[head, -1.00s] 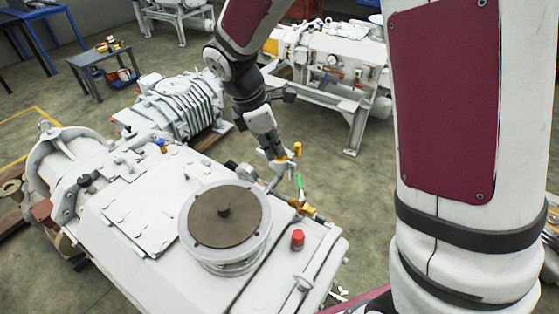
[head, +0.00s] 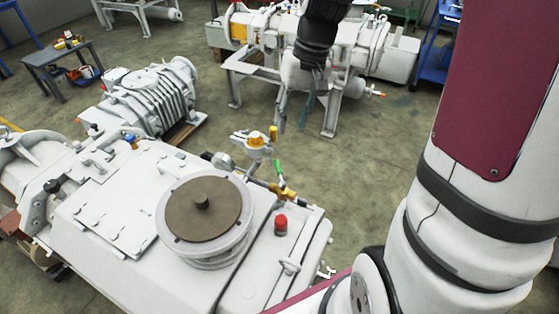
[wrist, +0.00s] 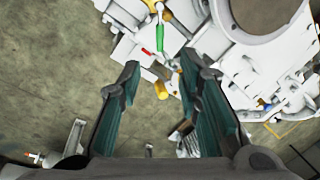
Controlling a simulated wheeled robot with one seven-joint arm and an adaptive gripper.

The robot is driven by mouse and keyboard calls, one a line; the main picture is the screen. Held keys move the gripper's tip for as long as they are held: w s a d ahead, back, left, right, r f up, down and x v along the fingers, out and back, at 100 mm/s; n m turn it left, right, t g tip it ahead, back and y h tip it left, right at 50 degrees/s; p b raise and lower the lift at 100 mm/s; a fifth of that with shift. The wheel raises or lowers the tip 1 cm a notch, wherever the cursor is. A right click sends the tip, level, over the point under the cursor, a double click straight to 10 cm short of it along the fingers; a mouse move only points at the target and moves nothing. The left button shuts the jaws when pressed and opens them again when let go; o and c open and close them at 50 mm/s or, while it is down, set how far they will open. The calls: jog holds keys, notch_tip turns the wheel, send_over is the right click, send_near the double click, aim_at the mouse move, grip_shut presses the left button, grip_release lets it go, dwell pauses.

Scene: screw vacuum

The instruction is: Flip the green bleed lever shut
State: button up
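The green bleed lever (head: 279,169) stands up, tilted a little, above a brass valve (head: 283,191) at the near pump's right end. In the wrist view the green lever (wrist: 160,38) shows near the top centre, beyond the fingertips. My gripper (head: 292,127) is in the air above and to the right of the lever in the head view, apart from it. In the wrist view my gripper (wrist: 158,62) has its two fingers wide apart, with nothing held between them.
A yellow-capped fitting (head: 273,133) stands just behind the lever. A red cap (head: 281,223) and a round brown-topped flange (head: 203,212) sit on the near pump (head: 110,250). Another pump on a frame (head: 330,92) stands behind. Open floor (head: 380,160) lies to the right.

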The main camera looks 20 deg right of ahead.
aim_at(279, 167)
jog(key=a+f, duration=0.1)
jog(key=f, duration=0.8)
jog(key=a+f, duration=0.1)
jog(key=f, duration=0.3)
jog(key=shift+w+a+f, duration=0.15)
jog(key=shift+w+a, duration=0.1)
jog(key=shift+a, duration=0.1)
jog(key=shift+c, duration=0.6)
grip_shut()
